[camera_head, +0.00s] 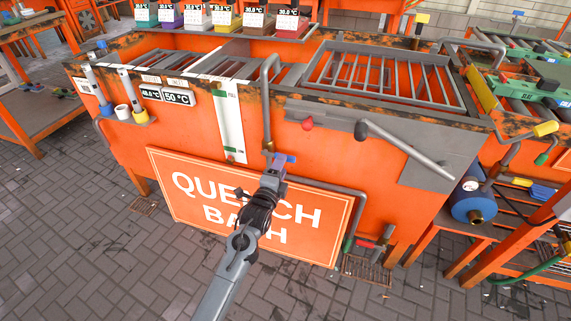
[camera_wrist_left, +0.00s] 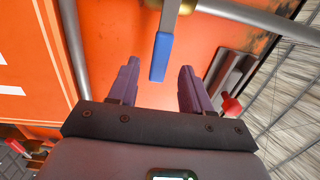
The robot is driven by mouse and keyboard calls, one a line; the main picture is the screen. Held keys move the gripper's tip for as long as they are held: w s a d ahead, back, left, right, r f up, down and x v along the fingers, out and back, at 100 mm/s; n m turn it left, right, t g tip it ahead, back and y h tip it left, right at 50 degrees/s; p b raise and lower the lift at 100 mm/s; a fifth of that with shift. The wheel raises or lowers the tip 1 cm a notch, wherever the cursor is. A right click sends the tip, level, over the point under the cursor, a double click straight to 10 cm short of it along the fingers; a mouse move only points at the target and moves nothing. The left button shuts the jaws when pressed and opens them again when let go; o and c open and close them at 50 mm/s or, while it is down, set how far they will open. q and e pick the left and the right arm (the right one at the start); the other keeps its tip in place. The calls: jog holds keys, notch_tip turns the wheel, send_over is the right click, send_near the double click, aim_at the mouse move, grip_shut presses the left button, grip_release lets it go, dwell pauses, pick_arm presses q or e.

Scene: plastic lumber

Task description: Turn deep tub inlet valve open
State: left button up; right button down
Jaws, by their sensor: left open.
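The inlet valve is on the grey pipe (camera_head: 266,95) that hooks over the front rim of the orange quench bath tub (camera_head: 330,170). Its brass body (camera_head: 267,148) shows just above my left gripper (camera_head: 277,165). In the left wrist view the valve's blue handle (camera_wrist_left: 161,57) points down from the brass body (camera_wrist_left: 185,6). My left gripper also shows there (camera_wrist_left: 158,73), with its two purple fingers apart. The handle's lower end is between or just beyond the fingertips, with a gap on both sides; exact depth is unclear. My right gripper is not in view.
The "QUENCH BATH" sign (camera_head: 190,190) is behind my left arm. A lower pipe and a red-handled fitting (camera_head: 366,244) stand low at the right.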

pick_arm(q)
jog(key=shift+b+x, duration=1.55)
jog(key=shift+x, duration=1.05)
grip_shut()
